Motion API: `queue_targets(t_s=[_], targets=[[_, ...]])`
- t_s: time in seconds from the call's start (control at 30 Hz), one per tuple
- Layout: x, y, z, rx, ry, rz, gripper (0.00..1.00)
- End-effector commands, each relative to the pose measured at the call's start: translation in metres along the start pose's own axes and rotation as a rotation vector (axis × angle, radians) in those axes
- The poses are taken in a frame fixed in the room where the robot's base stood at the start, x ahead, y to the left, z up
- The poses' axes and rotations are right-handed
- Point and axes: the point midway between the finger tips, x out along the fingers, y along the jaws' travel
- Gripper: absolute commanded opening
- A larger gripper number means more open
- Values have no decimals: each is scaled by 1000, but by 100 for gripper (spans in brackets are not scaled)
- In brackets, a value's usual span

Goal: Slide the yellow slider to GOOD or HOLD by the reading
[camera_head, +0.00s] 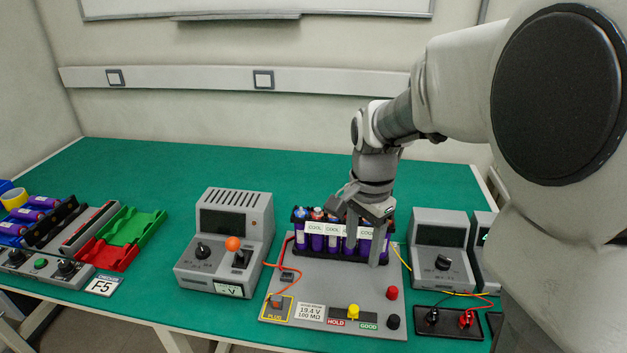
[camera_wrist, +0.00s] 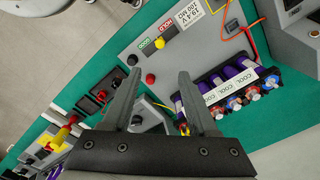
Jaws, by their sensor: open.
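The yellow slider (camera_head: 353,311) stands in its slot near the front edge of the grey test panel (camera_head: 290,262), about midway between the red HOLD label (camera_head: 336,322) and the green GOOD label (camera_head: 368,326). The slider also shows in the wrist view (camera_wrist: 159,43). A plate (camera_head: 311,312) left of it reads 19.4 V and 100 MΩ; the small print is unclear. My gripper (camera_head: 363,257) is open and empty, fingers pointing down over the panel, behind the slider and apart from it. In the wrist view the fingertips (camera_wrist: 160,74) sit just short of the slider.
A battery pack (camera_head: 318,242) of purple cells with COOL labels stands close by my fingers. Red (camera_head: 391,293) and black (camera_head: 393,322) posts rise right of the slider. A meter (camera_head: 227,240) with an orange-topped lever stands left, another (camera_head: 440,245) right. Orange and yellow leads cross nearby.

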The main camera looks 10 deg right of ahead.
Motion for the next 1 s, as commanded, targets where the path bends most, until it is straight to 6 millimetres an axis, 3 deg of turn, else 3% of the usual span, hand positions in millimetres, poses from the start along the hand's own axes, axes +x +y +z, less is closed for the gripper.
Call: queue_targets(t_s=[0.27, 0.8, 1.0], targets=[[28, -2, -1, 27, -4, 14, 59], [144, 0, -1, 25, -4, 15, 59], [172, 0, -1, 25, -4, 13, 59]])
